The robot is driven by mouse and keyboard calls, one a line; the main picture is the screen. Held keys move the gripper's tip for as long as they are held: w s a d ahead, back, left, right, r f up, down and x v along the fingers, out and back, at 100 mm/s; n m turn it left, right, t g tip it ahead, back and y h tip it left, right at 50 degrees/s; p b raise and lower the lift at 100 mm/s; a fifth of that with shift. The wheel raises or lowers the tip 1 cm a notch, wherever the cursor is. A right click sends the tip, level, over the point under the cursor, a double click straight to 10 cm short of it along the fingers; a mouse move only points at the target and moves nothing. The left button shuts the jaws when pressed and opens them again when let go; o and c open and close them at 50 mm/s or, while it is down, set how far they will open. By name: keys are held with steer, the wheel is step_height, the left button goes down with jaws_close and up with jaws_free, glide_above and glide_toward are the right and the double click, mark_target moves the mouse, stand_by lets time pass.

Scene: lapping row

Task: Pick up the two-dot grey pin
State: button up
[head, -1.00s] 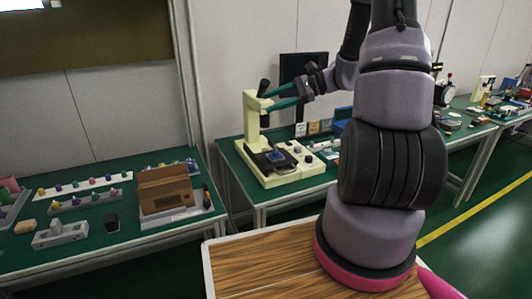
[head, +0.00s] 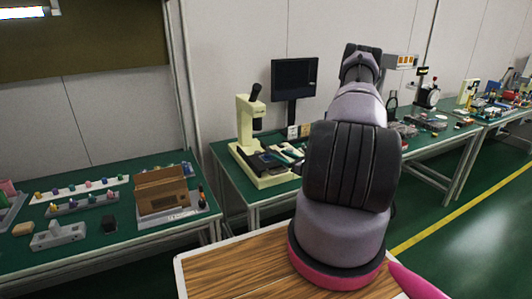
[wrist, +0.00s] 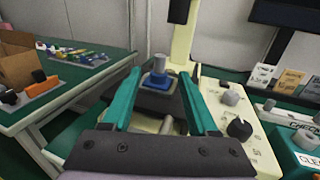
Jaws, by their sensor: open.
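I cannot tell how far the fingertips are from the pin. In the head view my arm covers most of the gripper, and the pin cannot be made out.
The cream instrument (head: 244,114) stands on a green-topped bench beside a dark monitor (head: 294,79). In the wrist view its knobbed base (wrist: 238,128) lies right of my gripper. A brown box (head: 161,192) and several coloured pins (head: 86,186) sit on the left bench.

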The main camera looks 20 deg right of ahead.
mark_target(268, 148)
steer(key=x, duration=0.8)
steer(key=shift+w+r, duration=0.2)
steer(key=shift+r, duration=0.05)
jaws_close()
